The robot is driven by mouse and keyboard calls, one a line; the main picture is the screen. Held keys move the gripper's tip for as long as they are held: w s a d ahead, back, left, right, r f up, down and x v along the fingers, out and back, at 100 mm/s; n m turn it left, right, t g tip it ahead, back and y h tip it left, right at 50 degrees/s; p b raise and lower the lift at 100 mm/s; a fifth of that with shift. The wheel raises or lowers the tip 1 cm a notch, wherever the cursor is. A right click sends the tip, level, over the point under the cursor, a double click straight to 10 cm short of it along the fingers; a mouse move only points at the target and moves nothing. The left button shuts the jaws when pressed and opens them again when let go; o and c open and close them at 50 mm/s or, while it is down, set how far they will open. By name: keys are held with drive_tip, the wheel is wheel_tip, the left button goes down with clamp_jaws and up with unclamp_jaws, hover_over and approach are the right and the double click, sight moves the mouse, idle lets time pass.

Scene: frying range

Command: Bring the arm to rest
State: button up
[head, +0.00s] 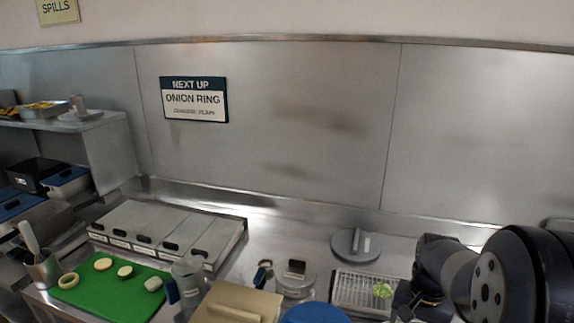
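My arm comes in from the right edge, with large dark round joints and a grey link. My gripper (404,303) seems to be the dark part at the lower end of the arm, by the right side of a wire rack. It is small, dark and cut off near the bottom edge, so I cannot tell whether its fingers are open or shut. A pale green piece (383,290) lies on the wire rack (352,288), just left of the gripper. I cannot tell whether the two touch.
A green board (110,297) with onion pieces lies at lower left, before a lidded steel bin row (170,232). A round grey plate (356,245) stands behind the rack. A beige box (237,305) and blue round lid (315,313) are at front. A sign (194,99) reads onion ring.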

drive_tip(key=shift+w+f+b, duration=0.1)
drive_tip(key=shift+f+b, duration=0.7)
drive_tip(key=shift+f, duration=0.55)
